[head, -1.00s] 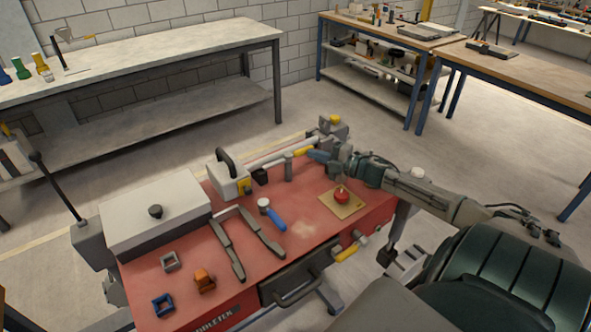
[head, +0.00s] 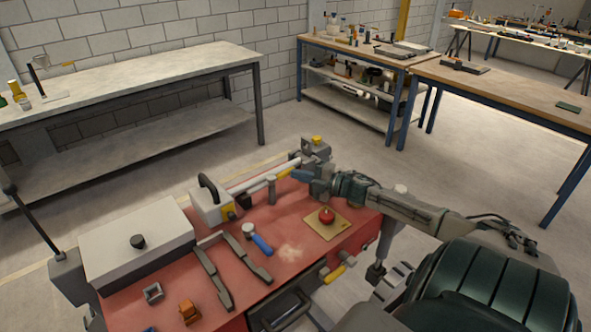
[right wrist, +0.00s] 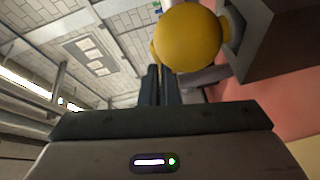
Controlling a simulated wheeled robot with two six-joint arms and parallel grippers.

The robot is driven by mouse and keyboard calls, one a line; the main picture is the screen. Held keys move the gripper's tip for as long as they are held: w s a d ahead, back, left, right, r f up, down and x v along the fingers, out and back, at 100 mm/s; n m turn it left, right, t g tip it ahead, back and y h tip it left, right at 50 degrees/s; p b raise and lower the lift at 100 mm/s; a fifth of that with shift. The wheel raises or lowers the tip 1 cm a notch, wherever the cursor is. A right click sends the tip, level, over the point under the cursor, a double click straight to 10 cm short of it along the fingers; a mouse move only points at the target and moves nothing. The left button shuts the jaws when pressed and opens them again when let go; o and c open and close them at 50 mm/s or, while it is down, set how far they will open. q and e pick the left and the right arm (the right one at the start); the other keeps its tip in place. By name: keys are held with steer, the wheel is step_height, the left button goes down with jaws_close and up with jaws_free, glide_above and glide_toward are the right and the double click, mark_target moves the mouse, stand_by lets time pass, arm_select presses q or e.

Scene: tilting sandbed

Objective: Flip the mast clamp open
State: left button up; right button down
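The mast clamp (head: 316,151) is a grey block with a yellow knob at the far right corner of the red cart, at the end of the pale mast tube (head: 262,178). In the right wrist view, the round yellow knob (right wrist: 187,38) is large, beside a dark grey block (right wrist: 272,38). My right gripper (head: 312,181) is just in front of the clamp. Its two dark fingers (right wrist: 159,84) are together, with at most a thin gap and nothing seen between them. The knob overlaps their tips in that view, so I cannot tell whether they touch. My left gripper is out of view.
The red cart top (head: 290,228) holds a white box (head: 138,245), a handled white-and-yellow unit (head: 211,203), a red button on a tan plate (head: 326,216), a blue-handled tool (head: 262,244) and grey bars (head: 215,278). Open floor lies behind the cart.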

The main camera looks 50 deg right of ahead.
steer(key=shift+s+d, duration=0.2)
steer(key=shift+s, duration=0.25)
steer(key=p+v, duration=0.5)
steer(key=v, duration=0.4)
steer(key=shift+s, duration=0.45)
